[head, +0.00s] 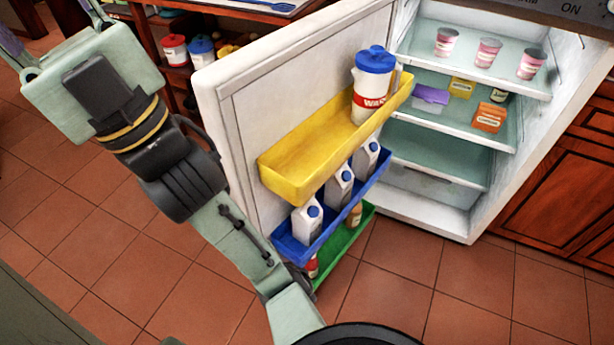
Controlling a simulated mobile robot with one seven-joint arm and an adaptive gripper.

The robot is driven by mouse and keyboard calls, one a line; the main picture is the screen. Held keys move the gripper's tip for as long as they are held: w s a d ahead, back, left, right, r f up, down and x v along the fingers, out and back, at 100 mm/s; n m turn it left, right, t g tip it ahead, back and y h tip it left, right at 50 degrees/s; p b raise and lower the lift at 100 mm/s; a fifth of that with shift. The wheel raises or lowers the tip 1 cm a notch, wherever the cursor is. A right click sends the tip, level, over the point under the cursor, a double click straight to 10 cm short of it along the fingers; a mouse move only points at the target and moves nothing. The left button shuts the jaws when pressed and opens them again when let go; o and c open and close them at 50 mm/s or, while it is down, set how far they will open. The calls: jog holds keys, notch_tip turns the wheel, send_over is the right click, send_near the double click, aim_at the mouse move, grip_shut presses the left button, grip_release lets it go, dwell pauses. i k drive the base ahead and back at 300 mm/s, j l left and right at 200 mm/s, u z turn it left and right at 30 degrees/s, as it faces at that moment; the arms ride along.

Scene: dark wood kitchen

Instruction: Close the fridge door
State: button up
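The white fridge door (270,95) stands wide open, swung out to the left of the fridge body (455,215). Its inner side faces right and carries a yellow bin (310,155), a blue bin (300,255) and a green bin (345,240). My arm rises from the bottom of the view up to the left, passing in front of the door's lower outer edge. I cannot make out my gripper's fingers; the arm's far end is cut off or hidden at the top left. A dark curved part by the door's outer edge is mostly hidden by my arm.
A blue-lidded jug (372,85) stands in the yellow bin, and cartons (340,185) stand in the blue bin. Cups (488,52) and boxes sit on the fridge shelves. Wooden cabinets (560,185) are at right. The tiled floor (385,275) in front is clear.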

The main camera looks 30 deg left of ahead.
aim_at(275, 109)
jog(key=j+z, duration=0.1)
jog(key=j, duration=0.3)
jog(key=k+j+z, duration=0.1)
jog(key=j, duration=0.25)
jog(key=k+j+z, duration=0.15)
jog(key=j, duration=0.25)
jog(key=j+z, duration=0.35)
jog(key=j, duration=0.85)
jog(key=i+j+z, duration=0.1)
jog(key=j, duration=0.25)
jog(key=i+j+z, duration=0.1)
jog(key=i+j, duration=0.15)
jog(key=i+j+z, duration=0.1)
jog(key=j, duration=0.4)
jog(key=k+j+z, duration=0.65)
jog(key=j+z, duration=0.15)
jog(key=k+j, duration=0.05)
jog(key=j, duration=0.1)
